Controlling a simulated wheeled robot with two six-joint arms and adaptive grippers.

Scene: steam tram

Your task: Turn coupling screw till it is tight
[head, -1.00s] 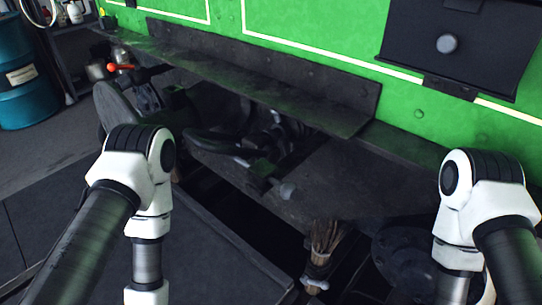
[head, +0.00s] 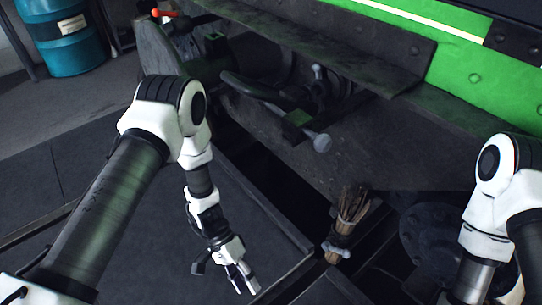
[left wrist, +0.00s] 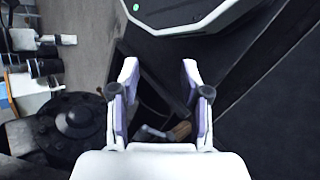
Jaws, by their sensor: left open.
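The coupling screw (head: 300,118) hangs at the middle of the dark buffer beam under the green tram front. It has a dark curved shackle to the left and a short lever with a grey ball end (head: 322,142). My left gripper (head: 246,284) points down, low in front of the beam, below and left of the ball end and well apart from it. The left wrist view shows its two pale fingers (left wrist: 160,72) spread with nothing held between them. My right arm shows at the right edge, but its gripper is out of the picture.
A brown bundle (head: 350,210) stands below the beam, right of my left gripper. A round dark buffer (head: 432,240) is farther right. A red-tipped lever (head: 163,13) and a blue drum (head: 70,38) are at the upper left. Dark floor lies open on the left.

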